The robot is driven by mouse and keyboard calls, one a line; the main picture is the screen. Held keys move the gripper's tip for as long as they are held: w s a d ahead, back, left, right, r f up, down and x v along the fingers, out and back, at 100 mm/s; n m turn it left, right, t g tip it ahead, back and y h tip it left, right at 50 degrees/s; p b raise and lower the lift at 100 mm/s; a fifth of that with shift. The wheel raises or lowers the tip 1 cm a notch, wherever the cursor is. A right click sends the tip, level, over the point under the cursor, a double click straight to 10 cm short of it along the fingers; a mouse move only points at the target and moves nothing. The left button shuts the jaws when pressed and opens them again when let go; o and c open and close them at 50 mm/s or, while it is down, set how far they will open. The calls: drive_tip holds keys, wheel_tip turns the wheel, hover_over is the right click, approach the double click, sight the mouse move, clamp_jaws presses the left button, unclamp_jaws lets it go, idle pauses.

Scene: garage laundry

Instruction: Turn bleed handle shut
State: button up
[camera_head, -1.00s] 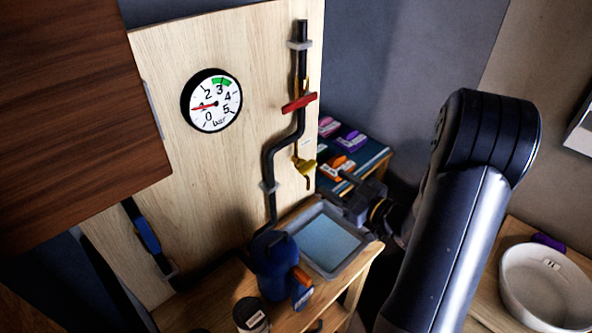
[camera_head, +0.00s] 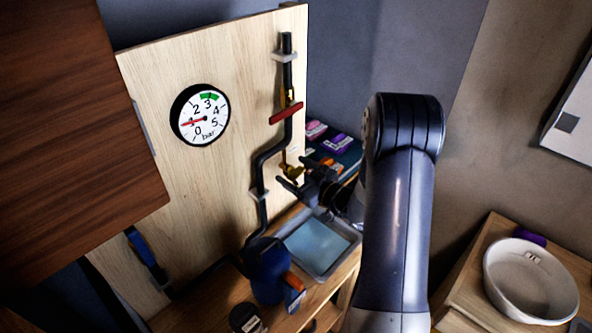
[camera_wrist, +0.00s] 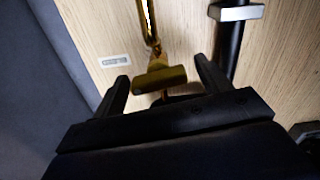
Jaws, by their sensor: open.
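The bleed handle is a small yellow brass piece (camera_head: 291,171) low on the wooden panel, below the red handle (camera_head: 286,113) on the black pipe. In the wrist view the brass handle (camera_wrist: 160,78) lies between the two fingers, at the end of a brass stem, slightly tilted. My gripper (camera_head: 293,178) is open, one finger on each side of the handle. It also shows in the wrist view (camera_wrist: 160,82). I cannot tell whether a finger touches the handle. The outlet below the handle is mostly hidden by the gripper body in the wrist view.
A round gauge (camera_head: 200,115) on the panel has its red needle near 1 bar. A grey tray (camera_head: 350,246) of water sits below the handle. A blue jug (camera_head: 265,270) stands beside it.

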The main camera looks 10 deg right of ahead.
drive_tip(key=shift+c, duration=0.4)
drive_tip(key=c, duration=0.9)
drive_tip(key=shift+f+m+b, duration=0.15)
drive_tip(key=shift+m+b, duration=0.25)
drive_tip(key=shift+b, duration=0.2)
drive_tip(key=shift+m+b, duration=0.3)
drive_tip(key=shift+m, duration=0.3)
drive_tip(key=o, duration=1)
drive_tip(key=shift+d, duration=0.1)
drive_tip(key=b+v, duration=0.2)
drive_tip(key=v, duration=0.8)
drive_tip(key=shift+s+d+b, duration=0.2)
drive_tip(key=shift+s+b, duration=0.15)
